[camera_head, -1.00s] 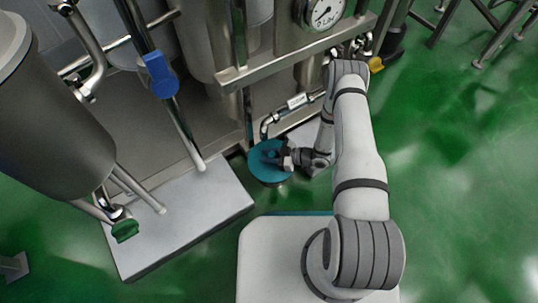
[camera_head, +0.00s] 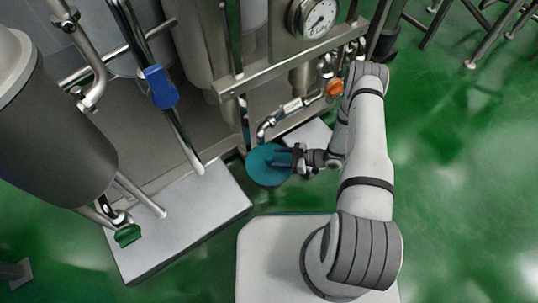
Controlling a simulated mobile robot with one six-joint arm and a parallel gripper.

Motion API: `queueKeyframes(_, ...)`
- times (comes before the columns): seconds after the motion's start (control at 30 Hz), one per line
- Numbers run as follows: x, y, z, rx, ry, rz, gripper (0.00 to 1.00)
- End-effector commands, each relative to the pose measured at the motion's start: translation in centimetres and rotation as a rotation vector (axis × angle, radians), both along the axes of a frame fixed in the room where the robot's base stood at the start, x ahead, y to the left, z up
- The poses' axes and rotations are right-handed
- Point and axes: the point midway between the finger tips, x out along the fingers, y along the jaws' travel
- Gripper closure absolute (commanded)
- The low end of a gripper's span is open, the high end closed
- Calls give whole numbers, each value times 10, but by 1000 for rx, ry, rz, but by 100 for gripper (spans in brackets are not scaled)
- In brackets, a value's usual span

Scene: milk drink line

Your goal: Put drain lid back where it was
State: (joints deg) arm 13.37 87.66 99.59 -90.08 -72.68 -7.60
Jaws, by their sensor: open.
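The drain lid (camera_head: 262,172) is a round teal disc lying at floor level beside the steel frame, in the middle of the view. A darker blue raised part, possibly its handle, shows near its right side. My gripper (camera_head: 291,160) reaches in from the right and is open at the lid's right edge. Its fingertips are small and dark here, so I cannot tell whether they touch the lid. The drain opening is not visible, and I cannot tell how flat the lid sits.
A pale plinth (camera_head: 190,225) with steel pipe legs stands left of the lid. A bent pipe (camera_head: 266,125) and an orange valve knob (camera_head: 334,88) are just behind. A gauge (camera_head: 315,18) sits above. Green floor (camera_head: 460,190) is open to the right.

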Motion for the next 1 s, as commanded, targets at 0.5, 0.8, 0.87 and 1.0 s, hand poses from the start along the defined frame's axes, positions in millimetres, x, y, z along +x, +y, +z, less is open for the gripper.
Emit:
queueKeyframes(0.5, 7, -62, 27, -62, -13, -24, 51)
queueKeyframes(0.8, 109, -109, 107, -466, -44, -274, 51)
queueKeyframes(0.87, 124, -120, 129, -543, -38, -342, 51)
queueKeyframes(1.0, 145, -144, 187, -694, -9, -501, 51)
